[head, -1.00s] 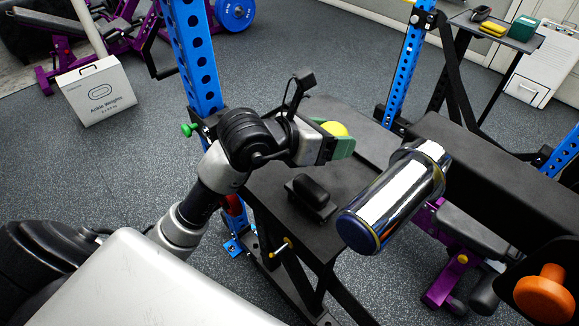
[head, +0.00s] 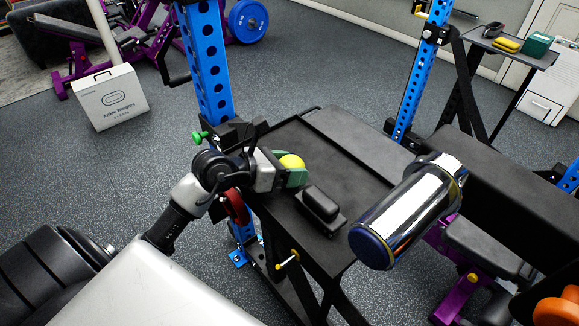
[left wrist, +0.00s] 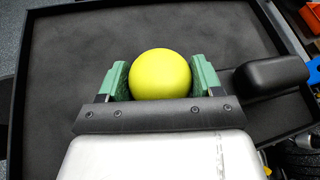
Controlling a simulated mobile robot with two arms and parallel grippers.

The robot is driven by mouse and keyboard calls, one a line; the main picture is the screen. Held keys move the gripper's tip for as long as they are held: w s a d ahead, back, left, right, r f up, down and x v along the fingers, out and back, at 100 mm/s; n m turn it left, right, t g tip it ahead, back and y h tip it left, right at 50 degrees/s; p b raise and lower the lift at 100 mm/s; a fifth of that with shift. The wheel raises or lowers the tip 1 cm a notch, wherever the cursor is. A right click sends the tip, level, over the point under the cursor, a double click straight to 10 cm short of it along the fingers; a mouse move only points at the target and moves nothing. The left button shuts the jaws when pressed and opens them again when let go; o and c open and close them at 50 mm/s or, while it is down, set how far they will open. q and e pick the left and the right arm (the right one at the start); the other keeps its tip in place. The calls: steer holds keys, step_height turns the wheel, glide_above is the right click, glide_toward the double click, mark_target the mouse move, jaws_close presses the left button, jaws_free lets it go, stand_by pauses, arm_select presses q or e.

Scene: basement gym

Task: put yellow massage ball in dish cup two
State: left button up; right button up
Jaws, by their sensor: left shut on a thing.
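The yellow massage ball (head: 291,162) is between the green fingers of my left gripper (head: 290,172), over the left part of a black tray-topped stand (head: 345,165). In the left wrist view the ball (left wrist: 160,74) sits between both green fingers of the left gripper (left wrist: 161,80), which is shut on it. The dark tray surface (left wrist: 70,60) lies beneath; I cannot tell whether the ball touches it. No dish with cups can be made out in either view. My right gripper is not in view.
A black block (head: 320,205) lies on the tray beside the gripper. A chrome cylinder with a blue end (head: 410,210) juts out at the right. A blue rack post (head: 205,70) stands behind. A small side table (head: 500,50) holding yellow and green items is at the upper right.

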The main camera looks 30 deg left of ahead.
arm_select(q)
steer(key=shift+f, duration=0.1)
steer(key=o, duration=0.7)
